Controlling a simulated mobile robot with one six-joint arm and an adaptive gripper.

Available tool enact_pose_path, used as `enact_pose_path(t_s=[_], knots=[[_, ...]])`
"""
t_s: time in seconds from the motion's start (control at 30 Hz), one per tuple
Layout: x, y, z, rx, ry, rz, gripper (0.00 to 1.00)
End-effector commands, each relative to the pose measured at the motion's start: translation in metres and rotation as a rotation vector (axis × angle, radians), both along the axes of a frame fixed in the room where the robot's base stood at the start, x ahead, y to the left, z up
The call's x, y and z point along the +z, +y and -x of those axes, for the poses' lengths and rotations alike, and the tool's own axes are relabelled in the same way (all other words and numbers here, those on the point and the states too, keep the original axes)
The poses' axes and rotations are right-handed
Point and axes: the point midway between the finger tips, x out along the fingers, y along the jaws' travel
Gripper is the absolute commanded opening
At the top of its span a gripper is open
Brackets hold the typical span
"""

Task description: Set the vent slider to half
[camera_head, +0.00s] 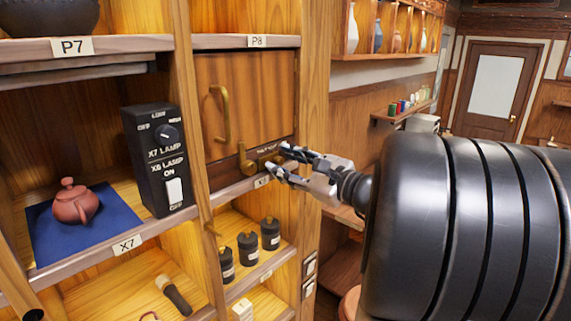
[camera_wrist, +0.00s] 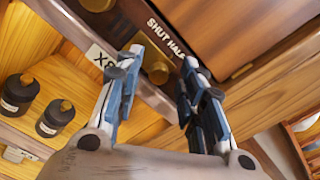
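The brass vent slider knob (camera_head: 264,158) sits at the bottom of the wooden cabinet door under P8. In the wrist view the knob (camera_wrist: 156,68) lies between my fingertips, beside the printed words SHUT and HALF (camera_wrist: 166,38); any further marking is out of view or hidden. My gripper (camera_head: 281,162) reaches in from the right at the knob. In the wrist view my gripper (camera_wrist: 163,58) is open, with its fingers on either side of the knob. The left fingertip looks very close to the knob; I cannot tell whether it touches.
A brass handle (camera_head: 219,113) is on the door. A black switch box (camera_head: 156,158) stands left of the post. A clay teapot (camera_head: 75,203) rests on a blue cloth (camera_head: 105,222). Several dark canisters (camera_head: 248,248) stand on the shelf below. The shelf edge runs close under my gripper.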

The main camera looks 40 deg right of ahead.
Motion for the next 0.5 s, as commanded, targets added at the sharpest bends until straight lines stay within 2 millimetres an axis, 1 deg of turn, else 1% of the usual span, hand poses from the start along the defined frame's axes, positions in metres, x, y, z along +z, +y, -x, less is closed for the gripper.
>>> enact_pose_path(t_s=[0.23,0.33,0.43,0.5], knots=[[0.0,0.0,0.0,0.0,0.0,0.0,0.38],[0.0,-0.001,0.004,-0.001,0.0,0.0,0.38],[0.0,-0.003,0.015,-0.004,0.0,0.0,0.38],[0.0,-0.004,0.028,-0.006,0.0,0.001,0.38]])
